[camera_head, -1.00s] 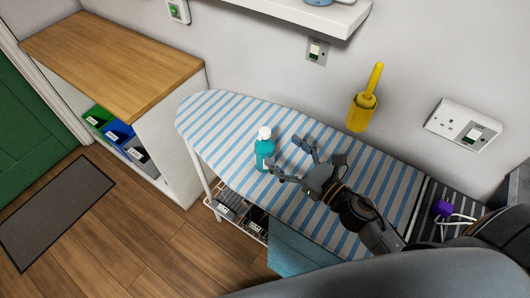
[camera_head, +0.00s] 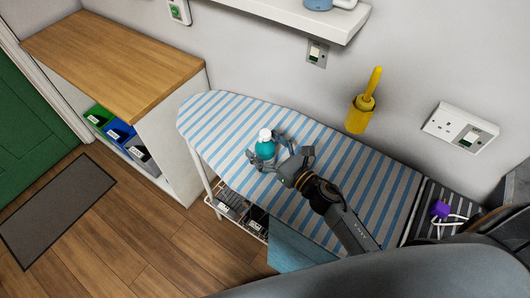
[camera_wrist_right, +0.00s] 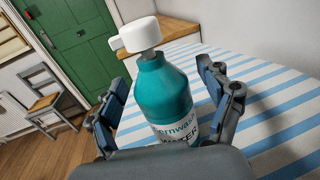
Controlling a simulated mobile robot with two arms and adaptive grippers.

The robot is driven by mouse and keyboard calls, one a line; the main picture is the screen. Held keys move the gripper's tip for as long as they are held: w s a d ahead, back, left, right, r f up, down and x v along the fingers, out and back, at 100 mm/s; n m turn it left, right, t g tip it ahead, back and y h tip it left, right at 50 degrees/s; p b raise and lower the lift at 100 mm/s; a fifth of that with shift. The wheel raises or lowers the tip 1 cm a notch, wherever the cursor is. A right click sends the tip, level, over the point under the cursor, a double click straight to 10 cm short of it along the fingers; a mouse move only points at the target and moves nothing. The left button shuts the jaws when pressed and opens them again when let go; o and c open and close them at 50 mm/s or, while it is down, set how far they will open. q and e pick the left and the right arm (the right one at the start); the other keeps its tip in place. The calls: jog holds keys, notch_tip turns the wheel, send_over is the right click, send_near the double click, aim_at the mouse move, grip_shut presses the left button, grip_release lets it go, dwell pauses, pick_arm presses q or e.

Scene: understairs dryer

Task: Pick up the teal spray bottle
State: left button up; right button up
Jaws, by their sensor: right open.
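The teal spray bottle (camera_head: 265,149) with a white top stands upright on the blue-and-white striped ironing board (camera_head: 215,112). My right gripper (camera_head: 266,148) is open, with one finger on each side of the bottle. In the right wrist view the bottle (camera_wrist_right: 163,92) stands between the two open fingers, and gaps show on both sides. Part of its label shows; its base is hidden by the gripper body. My left gripper is in neither view.
A wooden-topped cabinet (camera_head: 115,60) with colored bins stands at the left. A yellow holder (camera_head: 360,113) hangs on the wall behind the board. A purple item (camera_head: 440,209) lies at the right. A wire rack (camera_head: 238,212) is below the board.

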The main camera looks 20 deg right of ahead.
jog(key=c, duration=1.3)
jog(key=shift+c, duration=1.2)
jog(key=shift+r, duration=0.15)
